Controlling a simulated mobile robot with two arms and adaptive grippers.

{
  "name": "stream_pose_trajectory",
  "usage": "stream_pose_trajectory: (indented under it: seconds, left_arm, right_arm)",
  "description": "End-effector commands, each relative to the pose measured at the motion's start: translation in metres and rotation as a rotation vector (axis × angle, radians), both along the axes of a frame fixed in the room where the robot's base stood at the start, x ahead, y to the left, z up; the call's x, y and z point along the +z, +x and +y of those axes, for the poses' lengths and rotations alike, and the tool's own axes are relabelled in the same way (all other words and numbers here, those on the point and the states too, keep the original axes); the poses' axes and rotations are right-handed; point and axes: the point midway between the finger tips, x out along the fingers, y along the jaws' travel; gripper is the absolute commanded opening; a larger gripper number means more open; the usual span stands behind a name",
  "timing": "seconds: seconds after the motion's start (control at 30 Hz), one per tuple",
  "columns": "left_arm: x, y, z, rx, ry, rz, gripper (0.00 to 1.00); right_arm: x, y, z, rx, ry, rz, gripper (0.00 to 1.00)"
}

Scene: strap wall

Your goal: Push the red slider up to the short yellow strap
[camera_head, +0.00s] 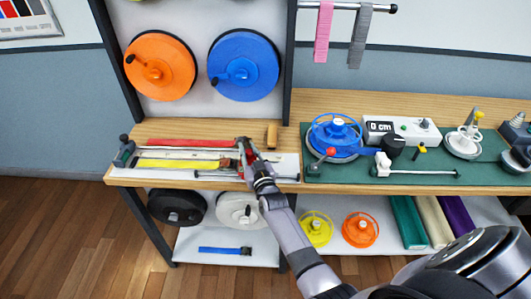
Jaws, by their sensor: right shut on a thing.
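My right gripper (246,153) reaches over the right part of the measuring board and is shut on the red slider (251,158), of which a little red shows at the fingers. The short yellow strap (180,164) lies flat on the board (288,166), to the left of the gripper. A longer red strap (190,142) lies behind it, with pale strips between them. The gripper hides the right ends of the straps, so I cannot tell the exact gap between the slider and the yellow strap. My left gripper is not in view.
A small wooden block (272,134) stands behind the gripper. A dark clamp (124,152) is at the board's left end. A green mat (410,172) with a blue reel (335,136) and a gauge box (402,130) lies to the right. Orange (160,66) and blue (243,66) reels hang behind.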

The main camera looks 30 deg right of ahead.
Motion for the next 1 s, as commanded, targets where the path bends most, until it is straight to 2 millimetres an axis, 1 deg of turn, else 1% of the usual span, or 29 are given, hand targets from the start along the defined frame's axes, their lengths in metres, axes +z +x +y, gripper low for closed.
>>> stream_pose_trajectory:
  seconds: [0.03, 0.2, 0.57, 0.6, 0.87, 1.0]
  left_arm:
    - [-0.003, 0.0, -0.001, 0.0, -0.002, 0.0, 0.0]
    - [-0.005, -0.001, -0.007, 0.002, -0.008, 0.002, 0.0]
    - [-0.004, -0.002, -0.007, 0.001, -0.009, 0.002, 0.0]
    - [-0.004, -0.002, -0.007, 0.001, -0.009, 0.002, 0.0]
    - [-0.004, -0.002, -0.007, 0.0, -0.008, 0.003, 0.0]
    - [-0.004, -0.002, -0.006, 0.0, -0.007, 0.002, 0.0]
  right_arm:
    - [-0.001, 0.004, 0.008, 0.0, 0.007, -0.002, 0.0]
    - [0.0, 0.011, 0.019, 0.0, 0.005, -0.002, 0.0]
    - [0.0, 0.013, 0.022, 0.002, 0.003, 0.0, 0.0]
    - [0.0, 0.013, 0.022, 0.002, 0.003, 0.0, 0.22]
    - [0.0, 0.012, 0.021, 0.001, 0.003, 0.0, 0.4]
    - [0.0, 0.012, 0.02, 0.0, 0.003, -0.001, 0.4]
